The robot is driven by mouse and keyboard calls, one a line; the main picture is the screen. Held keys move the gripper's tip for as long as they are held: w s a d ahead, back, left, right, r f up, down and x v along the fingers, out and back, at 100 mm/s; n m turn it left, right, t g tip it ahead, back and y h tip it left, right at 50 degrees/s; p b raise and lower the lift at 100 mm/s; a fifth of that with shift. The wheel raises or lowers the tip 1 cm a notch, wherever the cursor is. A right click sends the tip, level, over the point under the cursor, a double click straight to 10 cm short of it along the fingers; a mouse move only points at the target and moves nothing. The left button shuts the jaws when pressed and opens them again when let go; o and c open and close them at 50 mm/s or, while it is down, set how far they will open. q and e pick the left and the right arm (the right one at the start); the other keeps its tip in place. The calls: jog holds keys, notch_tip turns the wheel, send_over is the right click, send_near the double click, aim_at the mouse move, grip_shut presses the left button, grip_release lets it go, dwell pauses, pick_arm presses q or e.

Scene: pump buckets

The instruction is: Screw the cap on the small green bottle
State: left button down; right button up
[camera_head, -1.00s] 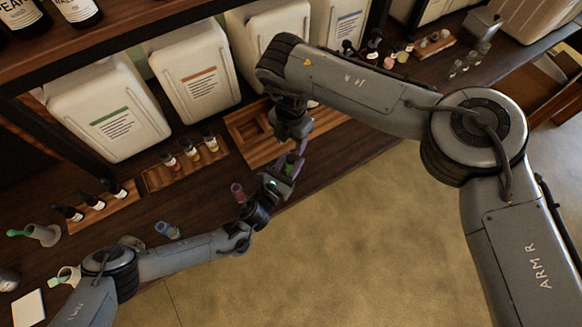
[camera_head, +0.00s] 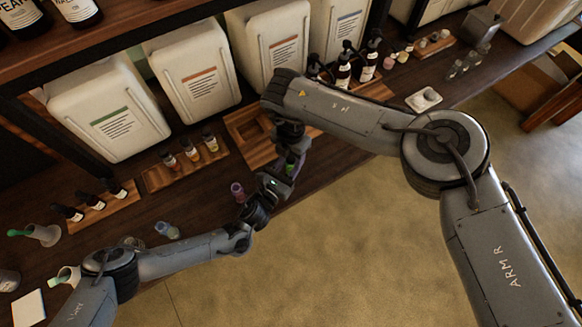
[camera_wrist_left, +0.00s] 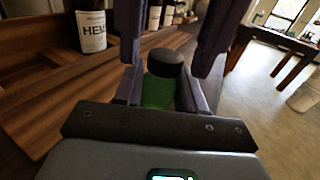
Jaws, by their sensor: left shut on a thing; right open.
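The small green bottle (camera_wrist_left: 158,92) stands upright between the purple fingers of my left gripper (camera_wrist_left: 162,93), which is shut on it. A black cap (camera_wrist_left: 165,63) sits on top of the bottle. How tightly it is screwed on cannot be told. The purple fingers of my right gripper (camera_wrist_left: 172,40) are open, one on each side and just above the cap. In the head view, my right gripper (camera_head: 296,152) points down over my left gripper (camera_head: 285,174) near the table's front edge. The green bottle (camera_head: 291,159) is mostly hidden there.
A wooden tray (camera_head: 237,125) lies behind the grippers. Small dropper bottles (camera_head: 190,148) stand in a rack to the left. A small purple cup (camera_head: 238,192) is beside my left gripper. Large white canisters (camera_head: 195,85) line the back. Open floor (camera_head: 330,260) lies in front.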

grip_shut()
jog(key=shift+o, duration=0.5)
grip_release()
jog(key=shift+r, duration=0.15)
notch_tip(320, 180, up, 12)
pick_arm(q)
jog(key=shift+r, duration=0.1)
dwell(0.5)
jog(key=shift+r+p, duration=0.95)
jog(key=shift+p, duration=0.15)
pick_arm(e)
jog(key=shift+r, duration=0.95)
